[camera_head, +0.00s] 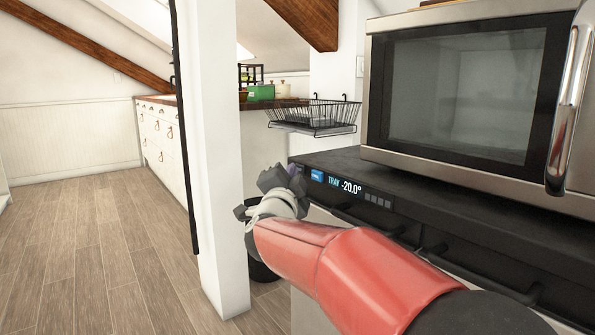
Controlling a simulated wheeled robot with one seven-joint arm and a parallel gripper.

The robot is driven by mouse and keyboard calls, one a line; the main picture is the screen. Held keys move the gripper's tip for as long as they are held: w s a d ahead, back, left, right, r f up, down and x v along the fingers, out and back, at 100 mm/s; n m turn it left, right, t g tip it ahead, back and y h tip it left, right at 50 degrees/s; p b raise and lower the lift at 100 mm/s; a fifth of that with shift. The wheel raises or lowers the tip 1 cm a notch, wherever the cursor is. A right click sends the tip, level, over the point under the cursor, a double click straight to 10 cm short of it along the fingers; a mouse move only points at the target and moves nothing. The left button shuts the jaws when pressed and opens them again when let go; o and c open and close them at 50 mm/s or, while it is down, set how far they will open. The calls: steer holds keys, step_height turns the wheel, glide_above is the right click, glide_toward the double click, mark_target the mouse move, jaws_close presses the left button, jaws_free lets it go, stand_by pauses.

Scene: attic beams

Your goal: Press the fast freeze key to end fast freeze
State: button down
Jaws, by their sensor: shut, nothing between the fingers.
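A dark control strip (350,190) runs along the front top edge of a black-topped appliance under the microwave. Its display (345,185) reads "TRAY -20.0°". A lit blue panel (318,176) sits at its left end, with lettering too small to read. Several small grey squares (377,199) sit to the right of the digits. I cannot tell which of these is the fast freeze key. My gripper (277,180) is shut and empty, just left of the strip's left end. My red arm comes in from the lower right; whether the gripper touches the appliance is unclear.
A steel microwave (470,95) with a chrome handle (568,110) stands on the appliance. Black bar handles (480,275) stick out from its front. A white post (215,150) stands close left of my gripper. A wire basket (315,115) hangs behind. The wooden floor at left is clear.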

stand_by(0.5)
steer(key=shift+s+a, duration=0.45)
steer(key=shift+a, duration=0.2)
steer(key=s+a, duration=0.2)
steer(key=a, duration=0.2)
steer(key=shift+s+a+p, duration=0.1)
steer(key=shift+s+p, duration=0.25)
steer(key=shift+s, duration=0.05)
stand_by(0.5)
